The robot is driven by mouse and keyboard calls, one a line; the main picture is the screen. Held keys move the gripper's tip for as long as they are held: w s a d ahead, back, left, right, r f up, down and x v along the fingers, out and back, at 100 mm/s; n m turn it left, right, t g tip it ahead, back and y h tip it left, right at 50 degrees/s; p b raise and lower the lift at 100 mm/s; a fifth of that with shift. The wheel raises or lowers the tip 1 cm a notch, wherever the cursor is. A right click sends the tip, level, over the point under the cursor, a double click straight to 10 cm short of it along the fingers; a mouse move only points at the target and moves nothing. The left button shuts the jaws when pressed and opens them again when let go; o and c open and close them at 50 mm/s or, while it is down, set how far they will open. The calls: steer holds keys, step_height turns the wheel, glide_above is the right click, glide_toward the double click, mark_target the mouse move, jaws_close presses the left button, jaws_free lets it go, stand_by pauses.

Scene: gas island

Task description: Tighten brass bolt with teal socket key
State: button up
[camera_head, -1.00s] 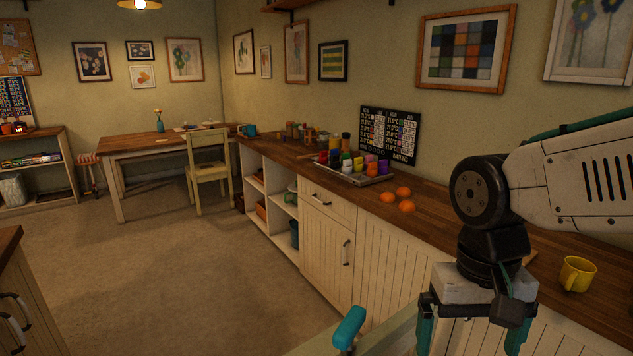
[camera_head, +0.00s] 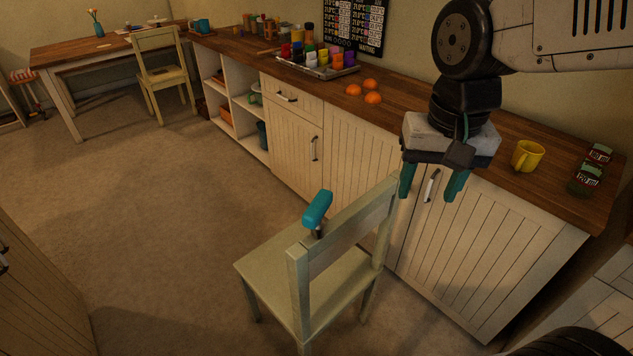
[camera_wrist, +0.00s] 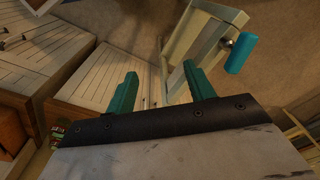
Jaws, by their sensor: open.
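The teal socket key (camera_head: 317,208) has a thick teal handle and a short metal shaft below it. It stands at the back of a pale green wooden chair (camera_head: 349,223), with its shaft against the backrest. In the wrist view the key (camera_wrist: 241,53) is at upper right, beside the chair's backrest (camera_wrist: 183,40). I cannot make out the brass bolt. My gripper (camera_head: 431,188) is open and empty, pointing down, to the right of the key and above it in the head view. Its two teal fingers (camera_wrist: 160,78) are apart in the wrist view.
A long counter (camera_head: 480,135) with cabinets runs behind the chair and my gripper. It bears a yellow mug (camera_head: 526,156), oranges (camera_head: 371,91) and a paint tray (camera_head: 318,68). Open floor (camera_head: 160,215) lies left of the chair. Another chair (camera_head: 162,75) stands by the far table.

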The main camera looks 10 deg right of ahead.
mark_target(318, 202)
steer(key=w+a+f+m, duration=0.1)
steer(key=w+a+f, duration=0.1)
steer(key=a, duration=0.3)
steer(key=w+a+f+m, duration=0.1)
steer(key=w+a+f, duration=0.2)
steer(key=w+a, duration=0.2)
steer(key=w+a+f+m, duration=0.2)
steer(key=w+a+f, duration=0.1)
steer(key=a, duration=0.2)
steer(key=shift+w+f+g, duration=0.2)
steer(key=shift+f+g, duration=0.05)
steer(key=shift+g, duration=0.15)
steer(key=shift+f, duration=3.95)
jaws_close()
steer(key=shift+a+r, duration=0.1)
steer(key=shift+r, duration=0.15)
steer(key=shift+r, duration=2.2)
steer(key=shift+r, duration=0.1)
